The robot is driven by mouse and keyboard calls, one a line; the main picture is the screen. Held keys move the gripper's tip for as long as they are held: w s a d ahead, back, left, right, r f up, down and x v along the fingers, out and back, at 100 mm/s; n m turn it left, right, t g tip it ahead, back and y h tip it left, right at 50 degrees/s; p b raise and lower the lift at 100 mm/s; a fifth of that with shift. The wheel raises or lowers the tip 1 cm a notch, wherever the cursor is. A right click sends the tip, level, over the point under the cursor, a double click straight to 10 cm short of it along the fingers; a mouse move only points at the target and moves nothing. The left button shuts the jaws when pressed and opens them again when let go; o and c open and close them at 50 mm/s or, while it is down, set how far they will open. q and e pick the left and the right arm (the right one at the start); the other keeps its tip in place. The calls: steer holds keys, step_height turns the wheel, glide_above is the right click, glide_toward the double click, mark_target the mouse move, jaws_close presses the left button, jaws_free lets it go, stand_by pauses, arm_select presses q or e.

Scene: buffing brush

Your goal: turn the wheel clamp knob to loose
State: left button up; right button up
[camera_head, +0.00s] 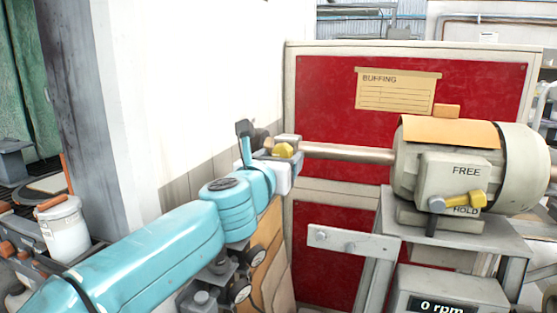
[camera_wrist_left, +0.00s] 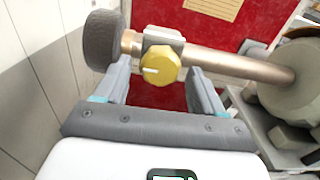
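The yellow clamp knob (camera_wrist_left: 160,66) sits on a grey clamp block (camera_wrist_left: 163,37) on the copper-coloured shaft; a white mark on its face points left in the left wrist view. In the head view the knob (camera_head: 284,150) is partly hidden by my gripper. A dark grey round wheel (camera_wrist_left: 102,40) is at the shaft's left end. My left gripper (camera_wrist_left: 158,72) is open, its two fingers on either side of the knob in the picture with gaps at both sides. I cannot tell how deep the fingers reach. My right gripper is not in view.
The shaft (camera_head: 345,152) runs right to a beige motor (camera_head: 520,165). A yellow lever (camera_head: 465,200) on it lies by the HOLD label, below FREE. A display (camera_head: 445,305) reads 0 rpm. A red panel (camera_head: 330,100) stands behind; a grey bracket (camera_head: 353,242) is below the shaft.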

arm_select(q)
steer(key=b+v, duration=0.3)
steer(key=v, duration=1.3)
steer(key=shift+s, duration=0.15)
